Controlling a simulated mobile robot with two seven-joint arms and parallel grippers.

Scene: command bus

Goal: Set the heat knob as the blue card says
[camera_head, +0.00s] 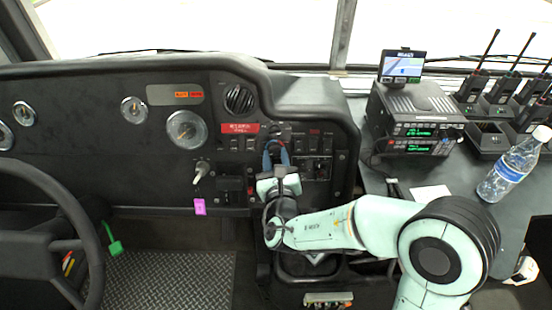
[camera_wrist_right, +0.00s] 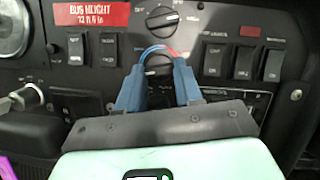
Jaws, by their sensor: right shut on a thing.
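My right gripper (camera_head: 273,155) reaches the dashboard at the center of the head view. In the right wrist view its blue fingers (camera_wrist_right: 158,68) are shut on a dark round knob (camera_wrist_right: 158,60). A blue-to-red arc curves over this knob, so it looks like the heat knob. The fingers hide its sides, and I cannot read its setting clearly. A second knob (camera_wrist_right: 162,19) with white marks sits just above it, apart from the fingers. I cannot make out a blue card in either view. My left gripper is not in view.
Rocker switches (camera_wrist_right: 243,62) flank the knob. A red bus-height plate (camera_wrist_right: 92,15) and a key switch (camera_wrist_right: 27,97) are to the left. At right in the head view are a radio stack (camera_head: 415,115), a water bottle (camera_head: 510,165) and a white card (camera_head: 430,193).

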